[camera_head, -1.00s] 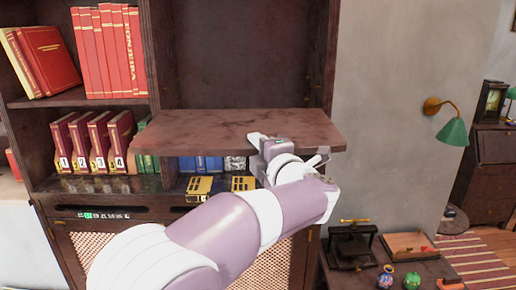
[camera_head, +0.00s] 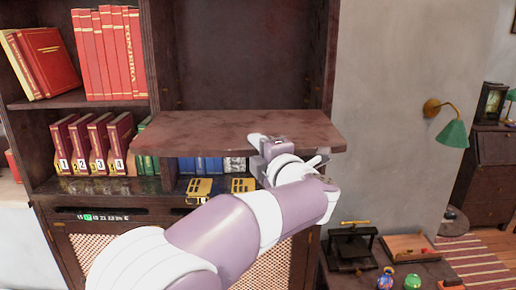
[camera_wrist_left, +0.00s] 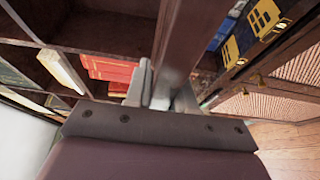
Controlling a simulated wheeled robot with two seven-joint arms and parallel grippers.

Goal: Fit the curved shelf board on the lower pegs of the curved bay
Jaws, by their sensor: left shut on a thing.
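The curved shelf board (camera_head: 220,132) is a dark reddish-brown plank, held roughly level at the front of the tall right bay (camera_head: 245,55) of the bookcase. My left gripper (camera_head: 268,145) is shut on the board's front edge, right of its middle. In the left wrist view the board (camera_wrist_left: 190,40) shows edge-on between the fingers of the gripper (camera_wrist_left: 162,95). The board's right end reaches past the bay's right side panel in the picture. Small pegs inside the bay are too small to make out clearly. My right gripper is not in view.
Red books (camera_head: 105,50) and numbered volumes (camera_head: 92,140) fill the left bay. Blue books (camera_head: 200,164) and yellow-black boxes (camera_head: 198,188) are below the board. A green wall lamp (camera_head: 452,132) is at the right, above a low table with a small press (camera_head: 352,248). The upper bay is empty.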

